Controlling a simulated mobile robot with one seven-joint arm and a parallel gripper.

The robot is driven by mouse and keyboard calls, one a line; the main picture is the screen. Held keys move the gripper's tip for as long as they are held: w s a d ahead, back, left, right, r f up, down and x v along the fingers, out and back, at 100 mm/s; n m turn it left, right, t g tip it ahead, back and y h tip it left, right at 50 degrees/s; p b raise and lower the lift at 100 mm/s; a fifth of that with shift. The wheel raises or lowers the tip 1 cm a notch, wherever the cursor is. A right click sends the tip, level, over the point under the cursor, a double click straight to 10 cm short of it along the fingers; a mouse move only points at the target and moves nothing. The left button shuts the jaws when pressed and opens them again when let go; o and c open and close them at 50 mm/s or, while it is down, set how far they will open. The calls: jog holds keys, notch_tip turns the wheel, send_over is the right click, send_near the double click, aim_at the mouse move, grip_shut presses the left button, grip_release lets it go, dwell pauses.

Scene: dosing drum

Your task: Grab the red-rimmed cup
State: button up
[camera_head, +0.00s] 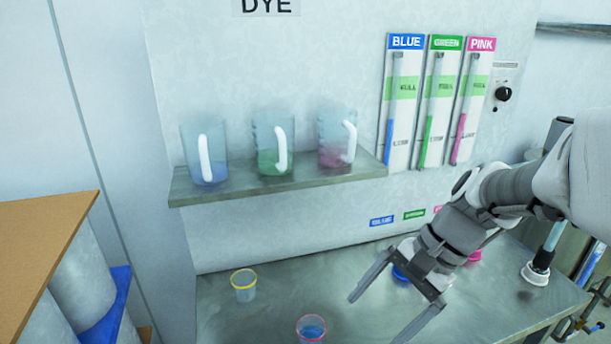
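The red-rimmed cup (311,328) stands upright on the metal counter at the bottom of the picture. It is clear and has blue at its bottom; its lower part is cut off by the picture edge. My gripper (381,318) is open and empty, to the right of the cup and apart from it. Its two fingers point down and to the left. A yellow-rimmed clear cup (244,286) stands farther back to the left.
A shelf (285,187) above the counter bears blue, green and pink jugs. A blue round thing (400,273) and a pink one (475,255) are partly behind my arm. The counter (275,290) is clear between the two cups. A brown-topped rack (40,235) stands at left.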

jog(key=w+f+m+y+b, duration=0.4)
jog(key=w+f+m+b, duration=0.1)
jog(key=f, duration=0.3)
jog(key=m+t+y+b, duration=0.2)
jog(key=m+y+b, duration=0.1)
jog(key=m+y, duration=0.1)
send_near(299, 329)
jog(key=b+x, duration=0.1)
jog(key=x, duration=0.2)
jog(key=b+x, duration=0.2)
jog(key=x, duration=0.2)
jog(key=f+b+x, duration=0.1)
jog(key=x, duration=0.2)
jog(key=shift+w+a+f, duration=0.1)
jog(key=shift+w+a, duration=0.05)
jog(key=shift+w, duration=0.1)
jog(key=c, duration=1.4)
jog(key=shift+r, duration=0.2)
